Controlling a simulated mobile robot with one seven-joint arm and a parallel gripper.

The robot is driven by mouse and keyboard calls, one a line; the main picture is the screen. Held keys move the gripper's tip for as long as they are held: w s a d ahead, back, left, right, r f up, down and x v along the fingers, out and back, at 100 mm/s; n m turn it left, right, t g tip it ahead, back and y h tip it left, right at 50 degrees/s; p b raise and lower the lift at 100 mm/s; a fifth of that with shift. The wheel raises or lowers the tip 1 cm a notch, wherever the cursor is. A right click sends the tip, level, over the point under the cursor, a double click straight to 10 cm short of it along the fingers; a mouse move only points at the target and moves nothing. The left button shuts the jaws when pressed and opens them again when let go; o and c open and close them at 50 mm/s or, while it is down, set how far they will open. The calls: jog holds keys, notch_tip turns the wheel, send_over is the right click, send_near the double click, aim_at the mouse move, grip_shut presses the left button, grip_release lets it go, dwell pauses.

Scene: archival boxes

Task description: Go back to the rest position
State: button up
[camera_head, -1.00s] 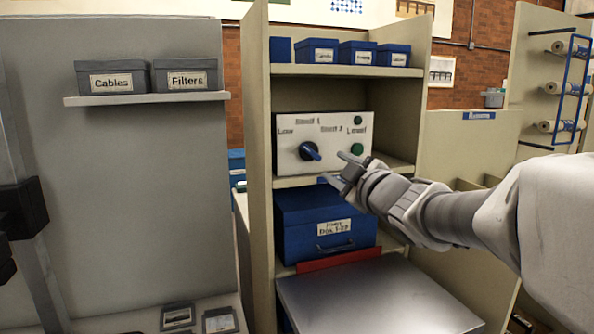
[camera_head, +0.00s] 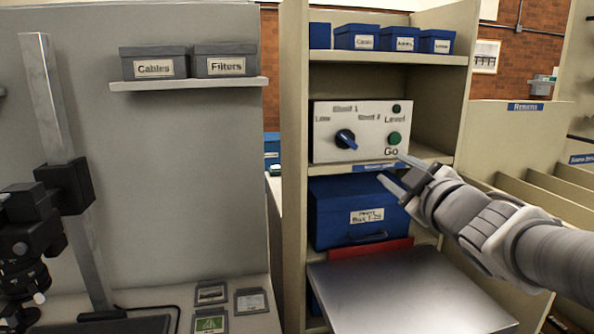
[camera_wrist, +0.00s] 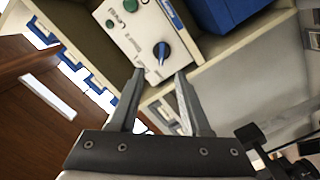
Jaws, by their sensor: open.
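My gripper (camera_head: 391,170) is open and empty, just in front of and below the right end of the white control panel (camera_head: 328,117). The panel stands on a shelf and has a blue pointer knob (camera_head: 346,139), a green button (camera_head: 394,138) marked Go and a dark button above it. In the wrist view my gripper (camera_wrist: 158,88) has its two fingers apart with nothing between them. The panel (camera_wrist: 124,42) lies beyond the fingertips there, with the blue knob (camera_wrist: 161,51) close to them in the picture.
A blue labelled box (camera_head: 335,215) sits on the shelf below the panel, with a red strip (camera_head: 370,249) under it. A metal tray (camera_head: 400,290) juts out in front. Grey boxes marked Cables (camera_head: 153,68) and Filters (camera_head: 218,66) stand on the left wall shelf.

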jog(key=s+a+f+m+g+h, duration=0.1)
jog(key=s+a+f+m+g, duration=0.1)
jog(key=s+f+m+g, duration=0.6)
jog(key=s+a+f+m+g+h, duration=0.25)
jog(key=s+f, duration=0.65)
jog(key=s, duration=0.5)
notch_tip(320, 180, up, 18)
jog(key=g+y+p, duration=0.1)
jog(key=p, duration=1.7)
jog(key=shift+s+m+p, duration=0.2)
jog(key=shift+m+p, duration=0.1)
jog(key=shift+m, duration=0.05)
